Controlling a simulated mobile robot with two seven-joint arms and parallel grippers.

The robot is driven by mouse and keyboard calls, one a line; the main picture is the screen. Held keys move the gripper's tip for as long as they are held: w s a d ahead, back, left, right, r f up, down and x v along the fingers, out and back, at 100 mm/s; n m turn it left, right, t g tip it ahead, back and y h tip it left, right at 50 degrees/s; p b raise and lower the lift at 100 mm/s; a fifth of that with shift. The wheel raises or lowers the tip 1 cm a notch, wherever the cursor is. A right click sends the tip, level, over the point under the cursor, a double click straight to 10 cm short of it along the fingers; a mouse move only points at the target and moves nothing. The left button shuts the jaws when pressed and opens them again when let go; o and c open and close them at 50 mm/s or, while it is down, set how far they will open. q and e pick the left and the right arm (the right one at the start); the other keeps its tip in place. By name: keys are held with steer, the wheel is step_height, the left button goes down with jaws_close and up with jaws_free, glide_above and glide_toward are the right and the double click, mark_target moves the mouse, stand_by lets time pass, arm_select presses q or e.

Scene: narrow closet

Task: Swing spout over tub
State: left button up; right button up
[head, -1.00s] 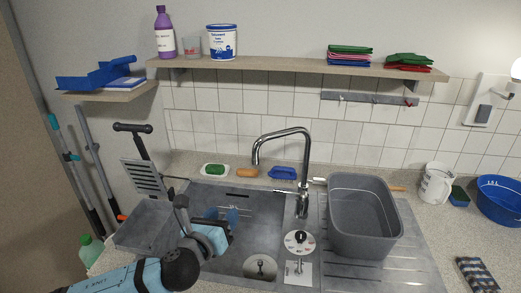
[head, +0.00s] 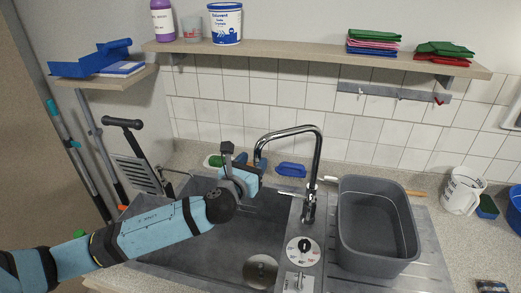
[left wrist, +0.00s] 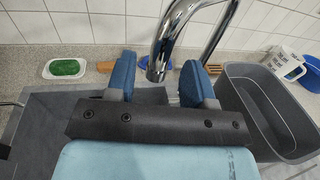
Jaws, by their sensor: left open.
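The chrome tap stands behind the sink, and its curved spout (head: 290,131) points left, its end hanging above the sink basin (head: 210,255). The grey tub (head: 415,250) sits on the drainer right of the tap, and the spout is not above it. My left gripper (head: 245,160) is open at the spout's down-turned end. In the left wrist view the spout end (left wrist: 158,62) shows between the two blue fingertips (left wrist: 160,80); I cannot tell whether it lies between them in depth. The tub also shows there at the right (left wrist: 235,100). My right gripper is not in view.
A shelf (head: 300,58) with a tub of powder and folded cloths runs above the tiles. A green sponge in a dish (left wrist: 65,69), a brush and a blue scrubber (head: 291,170) lie behind the sink. A white jug (head: 460,190) stands right of the tub.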

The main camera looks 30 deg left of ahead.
arm_select(q)
steer(key=w, duration=0.5)
steer(key=shift+a, duration=0.15)
jaws_close()
